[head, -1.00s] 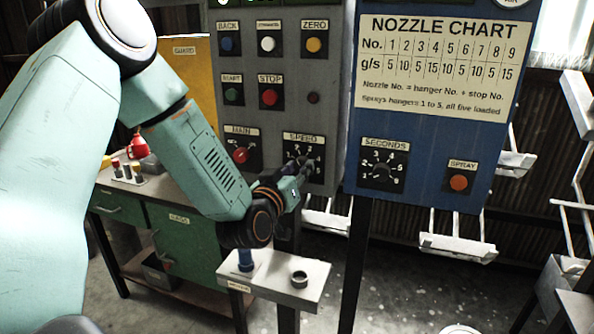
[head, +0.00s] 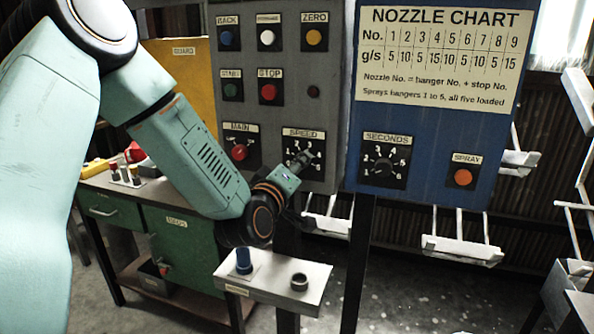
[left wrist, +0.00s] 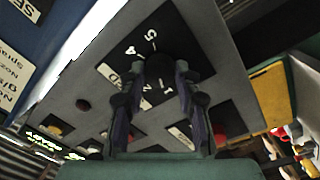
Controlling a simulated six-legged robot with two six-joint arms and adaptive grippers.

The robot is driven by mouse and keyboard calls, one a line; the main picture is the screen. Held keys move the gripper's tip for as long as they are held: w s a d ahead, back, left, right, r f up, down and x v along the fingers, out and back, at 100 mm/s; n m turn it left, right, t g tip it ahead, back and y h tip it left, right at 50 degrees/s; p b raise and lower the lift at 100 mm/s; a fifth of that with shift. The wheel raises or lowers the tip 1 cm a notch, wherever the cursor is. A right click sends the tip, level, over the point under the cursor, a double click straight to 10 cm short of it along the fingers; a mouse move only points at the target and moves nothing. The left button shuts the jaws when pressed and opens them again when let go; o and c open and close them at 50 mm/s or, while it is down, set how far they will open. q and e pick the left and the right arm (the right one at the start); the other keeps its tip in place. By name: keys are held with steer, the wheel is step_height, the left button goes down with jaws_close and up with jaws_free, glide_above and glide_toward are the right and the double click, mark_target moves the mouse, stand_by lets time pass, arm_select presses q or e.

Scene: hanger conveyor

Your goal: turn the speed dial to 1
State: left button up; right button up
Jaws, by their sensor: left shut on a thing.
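The speed dial (left wrist: 158,68) is a dark knob on a black plate with white numbers, under the SPEED label on the grey control panel (head: 272,112). My left gripper (left wrist: 160,76) is shut on the knob, with one finger on each side, in the left wrist view. In the head view my left gripper (head: 303,159) reaches the SPEED plate (head: 296,136) from below left and covers most of the knob. The numbers 1, 4 and 5 show around the knob in the wrist view. The knob's pointer is hidden, so I cannot tell its setting. My right gripper is not in view.
A red MAIN switch (head: 239,152) sits left of the speed dial. A SECONDS dial (head: 383,165) and orange SPRAY button (head: 462,177) are on the blue panel to the right. A small shelf (head: 270,288) with a blue peg (head: 244,261) stands below my left wrist.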

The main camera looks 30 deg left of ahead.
arm_select(q)
steer(key=shift+r+n, duration=0.1)
steer(key=shift+n, duration=0.3)
steer(key=o, duration=1.2)
steer(key=shift+w, duration=0.15)
steer(key=shift+c, duration=0.2)
steer(key=shift+s, duration=0.2)
steer(key=s+d, duration=0.1)
steer(key=s, duration=0.6)
steer(key=shift+d+f, duration=0.25)
steer(key=shift+s, duration=0.15)
